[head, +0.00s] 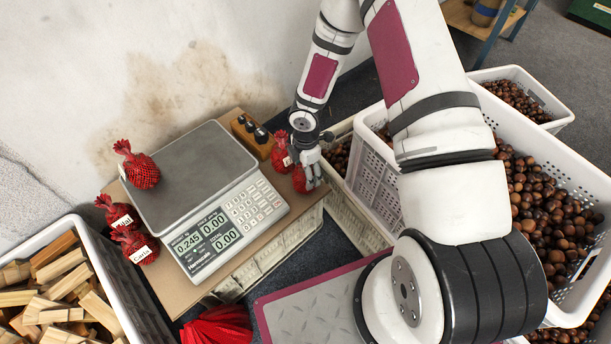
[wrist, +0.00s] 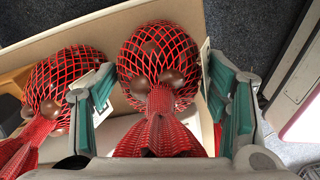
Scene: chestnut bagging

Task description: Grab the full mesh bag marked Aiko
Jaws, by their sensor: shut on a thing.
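My gripper (head: 308,172) is at the right end of the board, beside the scale. In the wrist view its two green-padded fingers (wrist: 157,88) are shut on a full red mesh bag (wrist: 158,55) of chestnuts, one on each side. Its gathered neck points toward my palm. A white tag shows edge-on by the right finger, and its name cannot be read. In the head view this bag (head: 301,181) is mostly hidden by the fingers. A second full bag (wrist: 62,75) is just left of the left finger; it also shows in the head view (head: 280,155).
A scale (head: 190,180) reading 0.245 bears a red bag (head: 141,170). Two tagged bags, one marked Curtis (head: 135,246), lie left of it. A wooden block (head: 250,130) with dark knobs stands behind. Crates of chestnuts (head: 375,150) are at right, a wood crate (head: 150,318) at left.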

